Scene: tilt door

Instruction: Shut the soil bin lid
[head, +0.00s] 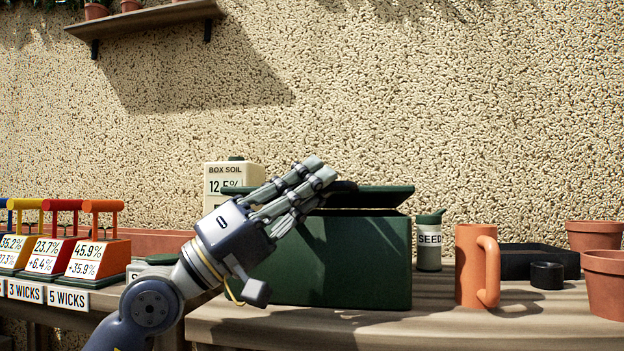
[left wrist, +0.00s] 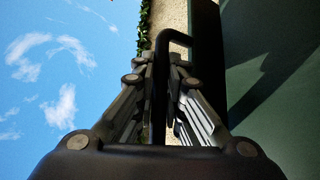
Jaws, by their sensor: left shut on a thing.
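The dark green soil bin (head: 350,270) stands on the bench in the middle of the head view. Its green lid (head: 388,195) lies just above the bin's top, close to level, with a dark band between lid and bin. My left gripper (head: 320,172) reaches across the lid's front left part and hides some of it. In the left wrist view, the left gripper's (left wrist: 162,68) fingers are shut around the black bent handle (left wrist: 174,35). The bin's green face fills the right of that view. My right gripper is not in view.
A box marked box soil (head: 215,178) stands behind the bin. A seed canister (head: 429,245), an orange mug (head: 470,265) and terracotta pots (head: 605,285) stand to the right. Several coloured display stands (head: 92,255) are at the left. The space above the lid is clear.

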